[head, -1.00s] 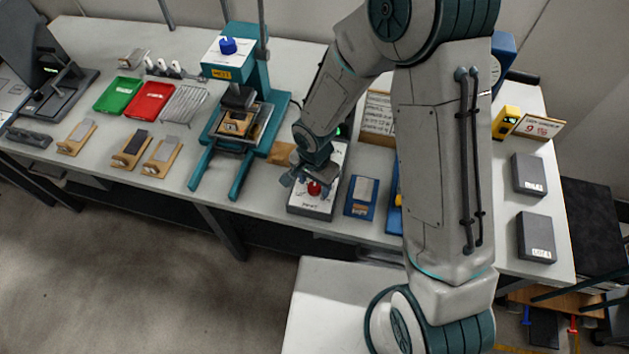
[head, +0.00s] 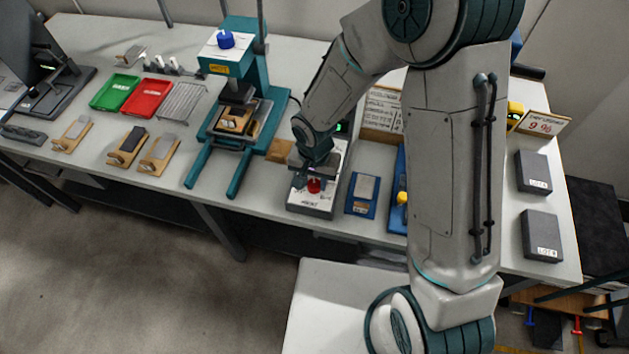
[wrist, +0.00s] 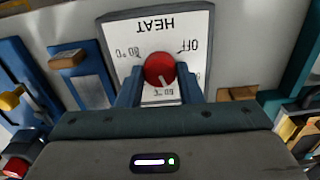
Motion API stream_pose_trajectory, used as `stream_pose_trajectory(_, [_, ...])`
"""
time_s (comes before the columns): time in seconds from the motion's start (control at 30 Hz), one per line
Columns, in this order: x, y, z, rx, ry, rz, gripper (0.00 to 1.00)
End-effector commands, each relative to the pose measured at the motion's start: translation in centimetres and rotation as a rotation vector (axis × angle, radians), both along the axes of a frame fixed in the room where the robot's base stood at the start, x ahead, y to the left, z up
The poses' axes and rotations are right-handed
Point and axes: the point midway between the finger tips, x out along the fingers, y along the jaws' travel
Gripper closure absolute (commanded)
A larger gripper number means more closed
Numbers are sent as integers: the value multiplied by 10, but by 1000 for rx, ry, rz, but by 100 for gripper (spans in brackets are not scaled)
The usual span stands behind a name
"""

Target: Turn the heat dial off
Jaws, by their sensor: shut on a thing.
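The red heat dial (wrist: 159,69) sits on a white plate (wrist: 143,32) marked HEAT, OFF and temperatures, upside down in the wrist view. The dial's white mark points down toward the lower temperature label, away from OFF at the upper right. My gripper (wrist: 159,86) is shut on the dial, one blue finger on each side. In the head view the dial (head: 314,186) shows red at the front of the grey heat box (head: 311,205). My gripper (head: 312,178) is over it, and my wrist hides the rear of the box.
A teal press (head: 243,60) with a blue knob stands left of the box. Green (head: 116,92) and red (head: 147,98) trays lie farther left. Grey boxes (head: 541,235) stand at the right end.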

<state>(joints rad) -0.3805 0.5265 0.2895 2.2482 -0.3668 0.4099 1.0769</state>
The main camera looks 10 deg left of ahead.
Motion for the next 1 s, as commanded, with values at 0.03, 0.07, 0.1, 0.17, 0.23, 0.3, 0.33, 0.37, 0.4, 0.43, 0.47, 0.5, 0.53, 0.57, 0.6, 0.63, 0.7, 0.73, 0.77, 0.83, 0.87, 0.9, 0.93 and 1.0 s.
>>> stream_pose_trajectory(0.03, [1, 1, -2, 2, -2, 44, 90])
stream_pose_trajectory(0.07, [1, 1, -2, 2, -2, 72, 90])
stream_pose_trajectory(0.1, [0, 1, -2, 2, -2, 111, 90])
stream_pose_trajectory(0.17, [0, 1, -2, 2, -2, 169, 90])
stream_pose_trajectory(0.23, [0, 1, -2, 2, -2, 236, 90])
stream_pose_trajectory(0.3, [0, 1, -1, 1, -2, 303, 90])
stream_pose_trajectory(0.33, [0, 1, -1, 1, -2, 331, 90])
stream_pose_trajectory(0.37, [1, 1, -1, 1, -2, 359, 90])
stream_pose_trajectory(0.4, [1, 1, -1, 1, -3, 397, 90])
stream_pose_trajectory(0.43, [1, 1, -1, 2, -3, 426, 90])
stream_pose_trajectory(0.47, [1, 1, -1, 2, -2, 454, 90])
stream_pose_trajectory(0.5, [1, 1, -1, 2, -2, 492, 90])
stream_pose_trajectory(0.53, [0, 1, -1, 2, -2, 521, 90])
stream_pose_trajectory(0.57, [0, 1, -1, 1, -2, 550, 90])
stream_pose_trajectory(0.6, [0, 1, -1, 1, -2, 587, 90])
stream_pose_trajectory(0.63, [0, 1, -1, 1, -2, 616, 90])
stream_pose_trajectory(0.7, [0, 1, 0, 1, -2, 682, 90])
stream_pose_trajectory(0.73, [0, 1, 0, 1, -1, 710, 90])
stream_pose_trajectory(0.77, [0, 1, 0, 2, -1, 738, 90])
stream_pose_trajectory(0.83, [0, 1, 0, 2, -1, 805, 90])
stream_pose_trajectory(0.87, [0, 1, 0, 1, -2, 833, 90])
stream_pose_trajectory(0.9, [0, 1, 0, 2, -2, 871, 90])
stream_pose_trajectory(0.93, [0, 1, 0, 2, -2, 900, 90])
stream_pose_trajectory(1.0, [0, 1, 0, 2, -2, 967, 90])
